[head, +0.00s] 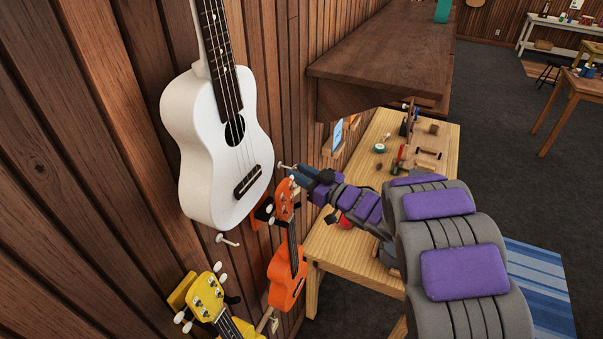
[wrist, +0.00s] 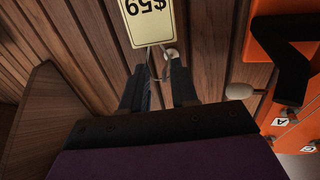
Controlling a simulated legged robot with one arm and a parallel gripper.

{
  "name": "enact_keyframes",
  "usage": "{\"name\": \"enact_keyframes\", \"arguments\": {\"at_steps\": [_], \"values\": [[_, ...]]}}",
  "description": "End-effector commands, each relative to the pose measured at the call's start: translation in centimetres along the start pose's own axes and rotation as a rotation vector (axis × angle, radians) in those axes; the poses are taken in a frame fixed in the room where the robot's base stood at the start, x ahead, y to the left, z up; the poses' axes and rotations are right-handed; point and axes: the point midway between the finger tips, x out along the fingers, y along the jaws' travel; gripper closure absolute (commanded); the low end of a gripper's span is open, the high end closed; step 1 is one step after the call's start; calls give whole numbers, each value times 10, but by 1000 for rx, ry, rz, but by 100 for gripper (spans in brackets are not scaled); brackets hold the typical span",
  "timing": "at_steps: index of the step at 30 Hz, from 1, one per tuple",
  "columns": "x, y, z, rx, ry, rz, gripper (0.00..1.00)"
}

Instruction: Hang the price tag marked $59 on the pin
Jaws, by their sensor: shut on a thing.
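The price tag marked $59 (wrist: 148,20) is cream with a dark border and appears upside down at the top of the wrist view. A thin loop (wrist: 153,66) runs from its edge down between the fingers. My gripper (wrist: 157,76) is shut on this loop, close to the wood wall. A pale round pin end (wrist: 171,53) shows just beside the loop; I cannot tell whether the loop is around it. In the head view, my gripper (head: 298,176) is beside a small pin (head: 285,166), above the orange ukulele; the tag cannot be made out there.
The orange ukulele (head: 287,262) hangs close below my gripper; its orange hanger (wrist: 269,40) and a pale peg (wrist: 240,91) are on the right. A white ukulele (head: 217,150) hangs left, with another pin (head: 228,240) under it. A dark shelf (head: 385,60) and workbench (head: 335,250) stand to the right.

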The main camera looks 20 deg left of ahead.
Motion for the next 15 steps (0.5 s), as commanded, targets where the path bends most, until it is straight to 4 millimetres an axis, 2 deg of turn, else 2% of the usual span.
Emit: {"name": "enact_keyframes", "arguments": {"at_steps": [14,15], "values": [[0,0,0,1,0,-1,100],[-1,0,0,1,1,-1,71]]}}
